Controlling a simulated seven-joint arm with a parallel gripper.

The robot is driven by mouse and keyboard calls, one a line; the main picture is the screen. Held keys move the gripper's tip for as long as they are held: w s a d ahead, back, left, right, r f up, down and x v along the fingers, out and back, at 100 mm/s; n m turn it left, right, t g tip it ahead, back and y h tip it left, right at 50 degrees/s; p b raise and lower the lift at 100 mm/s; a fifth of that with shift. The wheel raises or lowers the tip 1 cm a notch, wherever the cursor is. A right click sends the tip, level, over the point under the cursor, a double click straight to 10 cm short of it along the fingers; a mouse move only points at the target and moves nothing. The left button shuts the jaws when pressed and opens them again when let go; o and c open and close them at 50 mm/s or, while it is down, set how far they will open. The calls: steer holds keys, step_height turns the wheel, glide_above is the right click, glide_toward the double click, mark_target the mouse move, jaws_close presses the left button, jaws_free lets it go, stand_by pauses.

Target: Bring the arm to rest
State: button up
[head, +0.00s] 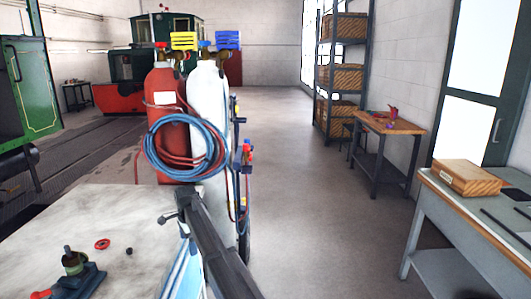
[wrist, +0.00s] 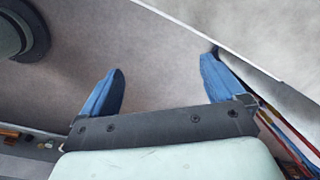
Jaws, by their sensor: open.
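In the wrist view my gripper (wrist: 163,64) is open, its two blue fingers wide apart with nothing between them. Below the fingertips there is only plain grey floor, and neither finger is seen touching anything. In the head view a dark bar runs up from the bottom centre in front of the gas bottles; I cannot tell for sure whether it is part of my arm. The gripper's fingers cannot be made out clearly there.
A red gas bottle (head: 164,112) and a white one (head: 209,100) stand close ahead, with coiled hoses (head: 160,150). A pale worktop (head: 130,215) at left bears a red ring (head: 102,244) and a small blue-based device (head: 75,283). A grey bench (head: 425,195) stands right; the aisle between is clear.

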steer(key=s+d+f+n+g, duration=0.1)
steer(key=s+d+f, duration=0.2)
steer(key=d+f, duration=0.55)
steer(key=s+d+f+n, duration=0.1)
steer(key=s+d+f, duration=0.3)
steer(key=d+f, duration=0.45)
steer(key=s+d+f+n+g+h, duration=0.1)
steer(key=s+d+f+n, duration=0.1)
steer(key=s+d+f, duration=0.6)
steer(key=s+d+f+n+g, duration=0.1)
steer(key=s+d+f, duration=0.4)
steer(key=f, duration=0.4)
steer(key=s+d+f+n+g, duration=0.1)
steer(key=s+d, duration=0.4)
steer(key=s, duration=0.7)
steer(key=s+d+f+n+g, duration=0.2)
steer(key=s+d+f, duration=0.4)
steer(key=s, duration=0.7)
steer(key=s+d+f+n+g, duration=0.1)
steer(key=s+d, duration=0.4)
steer(key=s, duration=0.7)
step_height(320, 180, down, 2)
steer(key=shift+s+d+f+n, duration=0.2)
steer(key=shift+s+d+n, duration=0.1)
steer(key=shift+n, duration=0.6)
